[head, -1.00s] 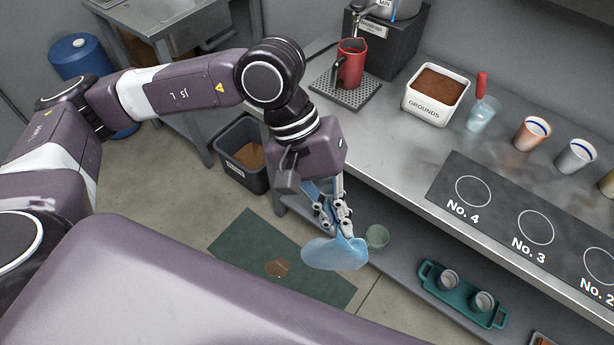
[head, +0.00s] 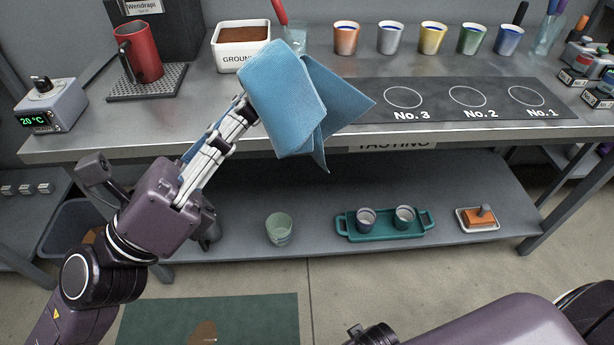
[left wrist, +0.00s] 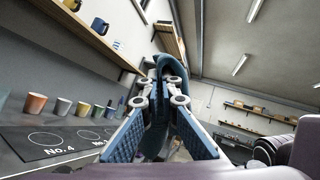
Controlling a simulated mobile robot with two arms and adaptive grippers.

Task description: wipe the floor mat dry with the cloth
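The blue cloth (head: 290,105) hangs folded from my left gripper (head: 247,108), raised in front of the counter edge and covering part of the counter top. In the left wrist view my left gripper's fingers (left wrist: 160,110) are closed on a dark blue bunch of the cloth (left wrist: 158,128). The green floor mat (head: 265,318) lies on the floor at the bottom of the head view, partly cut off. A brown wet patch (head: 204,333) shows on it. The cloth is well above and apart from the mat. My right gripper is not seen.
The counter holds a red pitcher (head: 138,52), a grounds box (head: 236,50), several cups and a black tasting mat (head: 450,98). The lower shelf holds a green glass (head: 279,229), a teal tray (head: 385,232) with two cups and a small white tray (head: 478,226). Open floor (head: 420,285) lies right of the mat.

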